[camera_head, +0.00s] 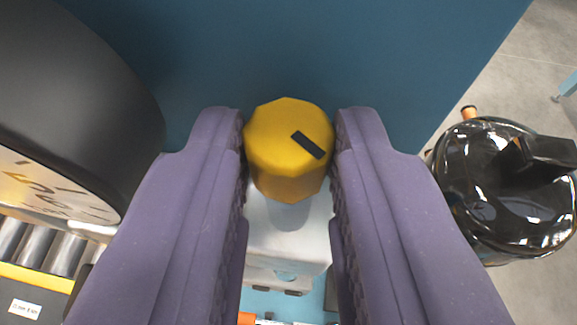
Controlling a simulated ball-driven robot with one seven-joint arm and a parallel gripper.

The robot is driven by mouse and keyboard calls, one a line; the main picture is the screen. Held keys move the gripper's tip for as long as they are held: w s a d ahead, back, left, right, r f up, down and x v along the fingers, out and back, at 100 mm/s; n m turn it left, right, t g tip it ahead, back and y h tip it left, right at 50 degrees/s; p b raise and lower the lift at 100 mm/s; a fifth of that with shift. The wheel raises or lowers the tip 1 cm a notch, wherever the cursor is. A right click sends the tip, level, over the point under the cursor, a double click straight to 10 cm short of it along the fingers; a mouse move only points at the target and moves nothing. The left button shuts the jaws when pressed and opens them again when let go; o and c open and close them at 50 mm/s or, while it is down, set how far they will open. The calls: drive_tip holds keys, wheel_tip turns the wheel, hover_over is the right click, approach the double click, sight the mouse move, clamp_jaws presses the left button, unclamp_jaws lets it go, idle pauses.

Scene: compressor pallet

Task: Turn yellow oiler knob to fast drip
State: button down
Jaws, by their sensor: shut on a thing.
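The yellow oiler knob (281,155) is at the middle of the view, faceted, with a dark pointer mark (307,145) on its top that slants from upper left to lower right. It sits on a pale grey oiler body (288,238). My gripper (290,142) has its two purple fingers on either side of the knob, shut on it, with the fingertips reaching about level with the knob's top. The knob's sides are partly hidden by the fingers. No drip scale shows around the knob.
A large dark round gauge (75,90) stands close at the left. A glossy black vessel (500,190) stands at the right. A blue panel (290,50) lies behind the knob. Silver cylinders (45,250) and a yellow strip (35,277) show at lower left. Grey floor shows at right.

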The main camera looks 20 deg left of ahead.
drive_tip(key=n+p, duration=0.1)
drive_tip(key=p, duration=0.2)
drive_tip(key=g+y+p, duration=0.1)
drive_tip(key=p, duration=0.2)
drive_tip(key=shift+d+r+n+y, duration=0.2)
drive_tip(key=shift+r+n+y, duration=0.1)
drive_tip(key=shift+r+n, duration=0.1)
drive_tip(key=p, duration=0.3)
drive_tip(key=shift+w+n+g+y, duration=0.15)
drive_tip(key=shift+n+g+y, duration=0.15)
drive_tip(key=shift+n+y, duration=0.1)
drive_tip(key=shift+f+n+g+y+p, duration=0.3)
drive_tip(key=shift+n+y+p, duration=0.1)
drive_tip(key=shift+p, duration=0.65)
drive_tip(key=shift+f, duration=0.15)
drive_tip(key=c, duration=1.2)
unclamp_jaws()
drive_tip(key=shift+d, duration=0.1)
